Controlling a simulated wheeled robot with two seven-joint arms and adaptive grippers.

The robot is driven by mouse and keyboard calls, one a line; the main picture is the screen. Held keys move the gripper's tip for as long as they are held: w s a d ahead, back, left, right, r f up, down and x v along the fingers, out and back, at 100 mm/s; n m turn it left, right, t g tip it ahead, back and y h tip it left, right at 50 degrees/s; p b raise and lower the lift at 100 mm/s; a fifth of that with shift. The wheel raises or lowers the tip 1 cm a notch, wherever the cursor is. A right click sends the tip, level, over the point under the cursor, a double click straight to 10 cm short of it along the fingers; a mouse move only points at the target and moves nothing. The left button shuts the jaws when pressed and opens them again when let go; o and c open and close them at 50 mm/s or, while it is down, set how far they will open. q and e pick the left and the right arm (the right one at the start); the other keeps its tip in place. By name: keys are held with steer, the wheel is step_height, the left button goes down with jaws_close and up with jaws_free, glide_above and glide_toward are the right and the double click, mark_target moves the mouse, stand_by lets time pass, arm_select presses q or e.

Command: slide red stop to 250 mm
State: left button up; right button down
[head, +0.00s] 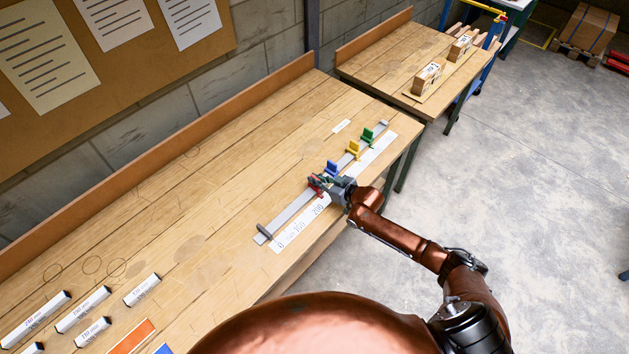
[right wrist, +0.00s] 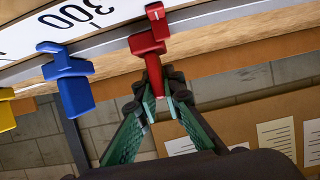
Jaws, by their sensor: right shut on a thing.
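The red stop (head: 317,184) sits on a grey rail (head: 287,214) on the workbench, and shows large in the right wrist view (right wrist: 147,44). My right gripper (head: 324,183) has its green fingers (right wrist: 161,96) closed on the red stop's lower part in the wrist view. The exact mark beside red cannot be read. My left gripper is out of view.
Blue (head: 332,168), yellow (head: 353,150) and green (head: 368,135) stops sit farther along the rail; blue is close to red with a small gap. Labelled white blocks (head: 84,309) lie at the bench's near left. Bare bench top lies behind the rail.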

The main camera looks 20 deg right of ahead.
steer(key=c, duration=2)
jaws_free()
steer(key=shift+c, duration=0.2)
steer(key=shift+s, duration=0.1)
steer(key=v, duration=1.2)
steer(key=shift+f, duration=0.1)
